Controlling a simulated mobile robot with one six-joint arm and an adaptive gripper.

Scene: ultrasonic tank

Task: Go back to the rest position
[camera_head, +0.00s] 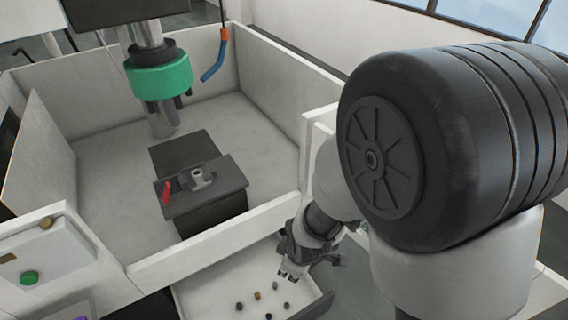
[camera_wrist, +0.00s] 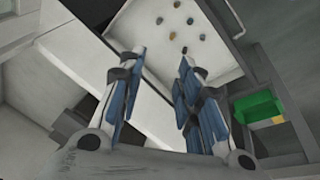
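My gripper (camera_head: 292,270) is at the lower middle of the head view, over the right part of a white tray (camera_head: 215,288) with small parts in it. In the wrist view my gripper (camera_wrist: 162,58) shows two blue-and-grey fingers spread well apart, with nothing between them. It is open and empty. The tray (camera_wrist: 148,25) lies beyond the fingertips in the wrist view. My arm stands at the right of the head view and hides what is behind it.
Several small dark and brass parts (camera_head: 258,296) lie in the tray. Behind its wall, the white enclosure holds a dark block with a fixture (camera_head: 201,179) below a green-collared spindle (camera_head: 158,77). A blue nozzle (camera_head: 215,62) hangs nearby. A green bin (camera_wrist: 258,106) shows at right in the wrist view.

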